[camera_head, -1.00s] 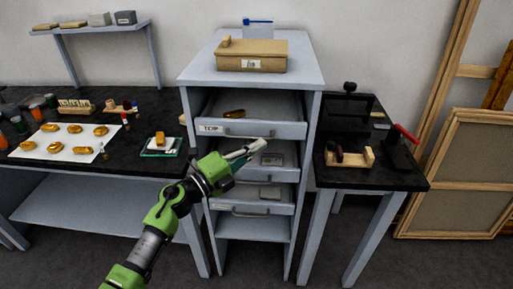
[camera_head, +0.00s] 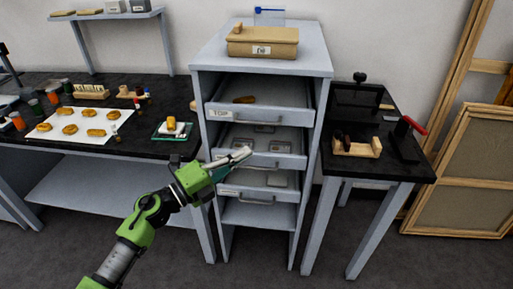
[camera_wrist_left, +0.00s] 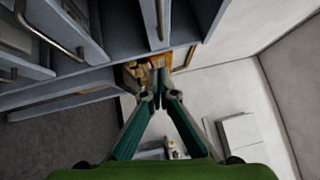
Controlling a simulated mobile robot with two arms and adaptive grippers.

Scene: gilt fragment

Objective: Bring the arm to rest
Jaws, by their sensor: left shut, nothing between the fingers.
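My left arm, green and grey, comes in from the lower left in the head view. Its left gripper (camera_head: 240,157) is in front of the drawer cabinet (camera_head: 264,56), at the height of the middle drawers. In the left wrist view the gripper (camera_wrist_left: 158,82) has its two fingers together at the tips with nothing between them. My right gripper is not in view.
Drawers below also show open. A black-topped table (camera_head: 70,138) is at left, a smaller table (camera_head: 392,165) at right. Wooden frames (camera_head: 462,180) lean on the right wall.

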